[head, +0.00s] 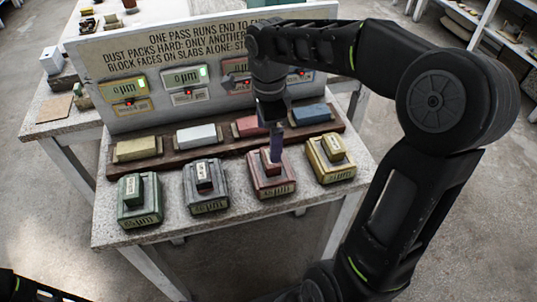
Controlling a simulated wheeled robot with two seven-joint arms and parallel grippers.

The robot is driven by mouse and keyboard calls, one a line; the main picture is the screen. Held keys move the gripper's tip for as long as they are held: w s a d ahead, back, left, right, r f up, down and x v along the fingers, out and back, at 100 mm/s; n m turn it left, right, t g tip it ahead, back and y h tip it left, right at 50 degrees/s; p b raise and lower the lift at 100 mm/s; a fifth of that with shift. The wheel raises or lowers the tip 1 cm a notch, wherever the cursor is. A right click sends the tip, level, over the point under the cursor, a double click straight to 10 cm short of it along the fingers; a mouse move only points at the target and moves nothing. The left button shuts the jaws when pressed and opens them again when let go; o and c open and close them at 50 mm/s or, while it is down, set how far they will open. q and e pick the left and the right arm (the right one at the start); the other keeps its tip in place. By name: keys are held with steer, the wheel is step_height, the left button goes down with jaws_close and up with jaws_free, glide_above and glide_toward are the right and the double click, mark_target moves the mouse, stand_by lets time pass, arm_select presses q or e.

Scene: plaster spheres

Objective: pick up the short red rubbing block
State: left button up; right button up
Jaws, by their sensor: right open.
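A short red block (267,170) sits on top of a larger red base (272,188) with a label on its front, in the front row of the table. My right gripper (275,155) points down over this block, with its fingers at the block's top. The gripper is open; the fingers partly hide the block, and I cannot tell whether they touch it. A longer red slab (246,128) lies behind on a dark wooden rack. My left gripper is out of view; only a dark part of my left arm shows at the lower left.
Beside the red base stand a green base (139,207), a dark grey base (206,195) and a yellow base (331,165), each with a small block on top. Yellow, white and blue slabs share the wooden rack (170,161). A lettered board (110,62) with displays rises behind.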

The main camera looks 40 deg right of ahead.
steer(key=shift+f, duration=1.3)
steer(key=shift+f+p, duration=0.4)
steer(key=shift+f, duration=0.05)
step_height(320, 180, down, 4)
steer(key=shift+s+d+r+p, duration=0.15)
steer(key=shift+r+p, duration=0.05)
steer(key=shift+p, duration=0.25)
steer(key=shift+f, duration=0.4)
steer(key=shift+c, duration=0.5)
steer(key=c, duration=1.6)
steer(key=shift+c, duration=0.2)
